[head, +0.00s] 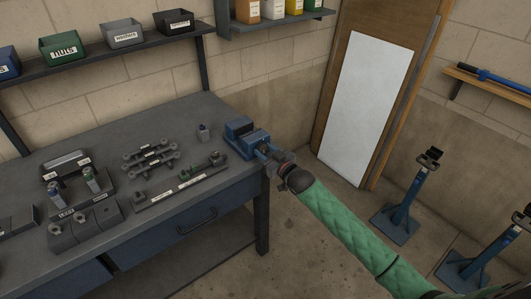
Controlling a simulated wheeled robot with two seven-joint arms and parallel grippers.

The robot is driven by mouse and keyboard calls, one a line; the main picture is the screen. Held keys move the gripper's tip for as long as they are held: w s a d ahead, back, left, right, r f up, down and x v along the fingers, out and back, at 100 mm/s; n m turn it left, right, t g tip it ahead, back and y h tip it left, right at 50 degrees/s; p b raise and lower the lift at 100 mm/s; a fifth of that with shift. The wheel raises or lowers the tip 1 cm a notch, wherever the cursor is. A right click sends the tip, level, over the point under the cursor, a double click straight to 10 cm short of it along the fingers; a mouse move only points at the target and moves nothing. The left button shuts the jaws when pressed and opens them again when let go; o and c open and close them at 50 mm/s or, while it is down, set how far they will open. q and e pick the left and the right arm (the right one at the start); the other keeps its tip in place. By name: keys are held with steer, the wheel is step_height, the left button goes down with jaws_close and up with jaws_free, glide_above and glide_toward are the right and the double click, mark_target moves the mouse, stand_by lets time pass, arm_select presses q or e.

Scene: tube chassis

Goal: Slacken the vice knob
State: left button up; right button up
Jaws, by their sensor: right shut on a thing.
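The blue vice (246,137) is mounted at the right end of the grey workbench, near its corner. My right gripper (274,157) is at the vice's front end, which faces the lower right. It is shut on the vice knob there. The knob is mostly hidden by the gripper and too small to make out clearly. My right arm, in a green quilted sleeve, reaches in from the lower right. My left gripper is not in view.
The workbench (120,130) holds dark fixtures, rods and a small block (204,132) left of the vice. Labelled bins, including a green one (61,47), stand on a shelf behind. Blue stands (402,212) are on the floor at right. The floor by the bench's right end is clear.

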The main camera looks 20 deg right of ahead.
steer(key=n, duration=0.4)
steer(key=shift+d+n, duration=0.1)
steer(key=shift+n, duration=0.3)
steer(key=n+b, duration=0.1)
steer(key=n, duration=0.3)
steer(key=shift+d+r, duration=0.1)
steer(key=shift+w+n, duration=0.1)
steer(key=shift+n, duration=1.1)
steer(key=n, duration=0.3)
steer(key=shift+r+n, duration=0.15)
steer(key=shift+n, duration=0.25)
steer(key=shift+d+n, duration=0.1)
steer(key=shift+n, duration=0.6)
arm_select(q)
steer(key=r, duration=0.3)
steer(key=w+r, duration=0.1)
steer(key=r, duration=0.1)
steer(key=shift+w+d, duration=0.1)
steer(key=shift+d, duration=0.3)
arm_select(e)
steer(key=shift+r, duration=0.1)
steer(key=shift+n, duration=0.4)
